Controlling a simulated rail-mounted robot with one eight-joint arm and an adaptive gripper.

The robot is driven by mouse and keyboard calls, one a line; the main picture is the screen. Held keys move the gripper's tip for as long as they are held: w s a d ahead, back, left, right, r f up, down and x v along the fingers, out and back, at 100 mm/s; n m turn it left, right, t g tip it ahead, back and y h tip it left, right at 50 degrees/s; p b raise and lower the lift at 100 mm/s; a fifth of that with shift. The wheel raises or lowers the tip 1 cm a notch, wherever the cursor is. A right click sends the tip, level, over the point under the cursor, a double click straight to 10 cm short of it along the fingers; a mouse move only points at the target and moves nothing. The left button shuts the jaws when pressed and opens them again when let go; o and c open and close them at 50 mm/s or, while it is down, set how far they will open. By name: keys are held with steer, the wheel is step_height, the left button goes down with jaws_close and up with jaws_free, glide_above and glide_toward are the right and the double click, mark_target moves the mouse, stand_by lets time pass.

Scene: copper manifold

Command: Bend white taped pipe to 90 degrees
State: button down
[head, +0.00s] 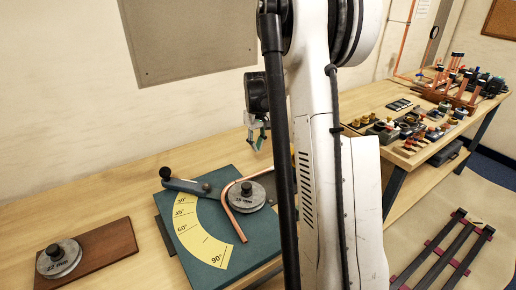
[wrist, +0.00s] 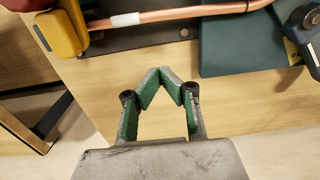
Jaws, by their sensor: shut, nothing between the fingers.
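The copper pipe (head: 233,218) lies on the green bending jig (head: 160,200). It curves around the round 15 mm former (head: 257,192), with one straight leg pointing to the front; its exact angle is unclear. In the wrist view a white tape band (wrist: 125,20) wraps the straight pipe (wrist: 180,14). The jig's lever (head: 188,186), with a black knob, lies near the 30° end of the yellow scale (head: 205,238). My gripper (head: 260,140) is above the table behind the jig. In the wrist view my gripper (wrist: 165,74) is shut, empty and apart from the pipe.
A 22 mm former (head: 58,258) sits on a brown board (head: 105,247) at left. A yellow and red fixture (wrist: 62,34) stands beside the pipe's left part. A second bench (head: 390,100) with fittings and upright pipes is at right, and a dark rack (head: 450,250) is at lower right.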

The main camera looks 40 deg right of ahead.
mark_target(267, 170)
step_height(267, 170, down, 8)
steer(key=shift+r, duration=0.2)
steer(key=s, duration=0.2)
steer(key=s+p, duration=0.1)
steer(key=shift+a, duration=0.25)
steer(key=shift+s+f, duration=0.1)
steer(key=shift+s, duration=0.35)
steer(key=shift+s, duration=0.1)
